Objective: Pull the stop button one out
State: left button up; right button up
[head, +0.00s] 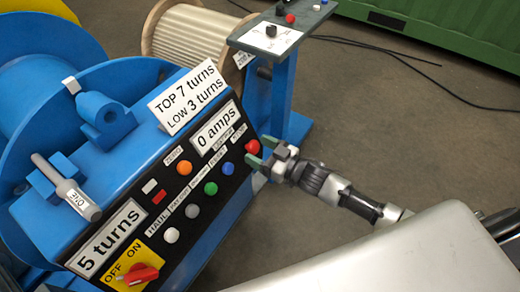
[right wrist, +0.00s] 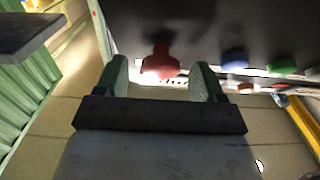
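The red stop button (head: 252,147) is at the upper right end of the black control panel (head: 150,215) on the blue machine. In the right wrist view the red button (right wrist: 160,63) stands between and just beyond the two green fingertips. My right gripper (head: 262,153) is open, with its fingers on either side of the button; the wrist view shows a gap between each finger (right wrist: 207,82) and the button. I cannot tell whether the fingers reach past its head. My left gripper is not in view.
Blue (head: 211,188), green and orange (head: 184,167) buttons sit close by on the panel. A red rotary switch (head: 142,275) is at its lower end. Floor to the right is open, with a black cable.

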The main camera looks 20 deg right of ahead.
jog(key=shift+s+d+f, duration=0.1)
jog(key=shift+s+d, duration=0.2)
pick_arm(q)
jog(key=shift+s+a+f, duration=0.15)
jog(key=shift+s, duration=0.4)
pick_arm(e)
jog(key=v, duration=0.9)
jog(key=shift+s+d, duration=0.25)
jog(key=shift+s, duration=0.1)
